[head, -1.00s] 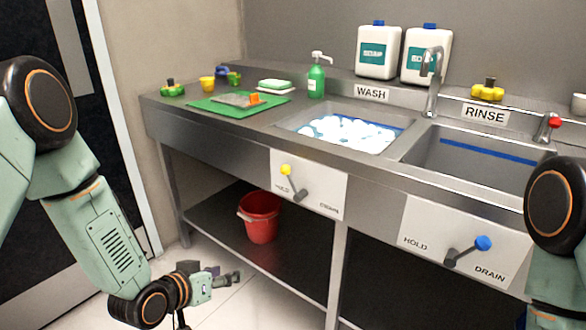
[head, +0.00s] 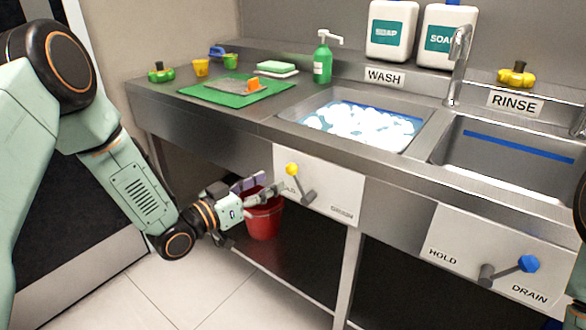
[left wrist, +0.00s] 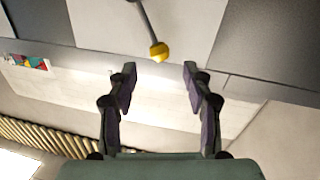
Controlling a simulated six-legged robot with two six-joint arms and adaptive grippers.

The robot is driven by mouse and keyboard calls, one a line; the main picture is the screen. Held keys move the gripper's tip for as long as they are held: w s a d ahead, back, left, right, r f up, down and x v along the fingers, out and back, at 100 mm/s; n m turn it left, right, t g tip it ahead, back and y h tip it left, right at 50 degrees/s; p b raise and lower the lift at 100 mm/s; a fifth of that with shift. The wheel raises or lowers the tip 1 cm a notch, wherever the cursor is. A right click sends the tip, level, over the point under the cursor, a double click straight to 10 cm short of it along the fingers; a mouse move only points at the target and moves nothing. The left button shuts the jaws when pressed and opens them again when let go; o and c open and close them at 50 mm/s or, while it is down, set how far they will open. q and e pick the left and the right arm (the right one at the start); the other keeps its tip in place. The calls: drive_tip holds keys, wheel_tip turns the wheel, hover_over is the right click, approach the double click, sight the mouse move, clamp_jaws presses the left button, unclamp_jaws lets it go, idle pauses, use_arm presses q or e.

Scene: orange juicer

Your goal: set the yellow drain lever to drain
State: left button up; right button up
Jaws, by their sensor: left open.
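The yellow drain lever (head: 292,169) is on a white plate (head: 330,178) under the wash sink. Its knob points up and left toward the HOLD side, and DRAIN is printed at the plate's lower right. My left gripper (head: 263,184) is open and empty, just left of the knob in the head view. In the left wrist view the yellow knob (left wrist: 159,51) lies beyond and between the open fingertips (left wrist: 158,72), with no finger on it. My right gripper is not in view.
A blue lever (head: 527,263) is on the rinse plate to the right. A red bucket (head: 264,222) stands on the lower shelf behind my left gripper. The wash sink (head: 357,126) holds foamy water. The counter edge lies above the levers.

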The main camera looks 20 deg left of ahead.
sight(287, 171)
use_arm(q)
drive_tip(key=b+x, duration=0.2)
drive_tip(key=x, duration=0.4)
drive_tip(key=shift+d, duration=0.2)
drive_tip(key=shift+w+r, duration=0.15)
drive_tip(key=shift+r, duration=0.05)
drive_tip(key=shift+w+d+f, duration=0.1)
drive_tip(key=shift+w+f, duration=0.05)
drive_tip(key=shift+w, duration=0.15)
drive_tip(key=shift+s, duration=0.2)
drive_tip(key=c, duration=0.4)
clamp_jaws()
drive_tip(key=shift+w, duration=0.1)
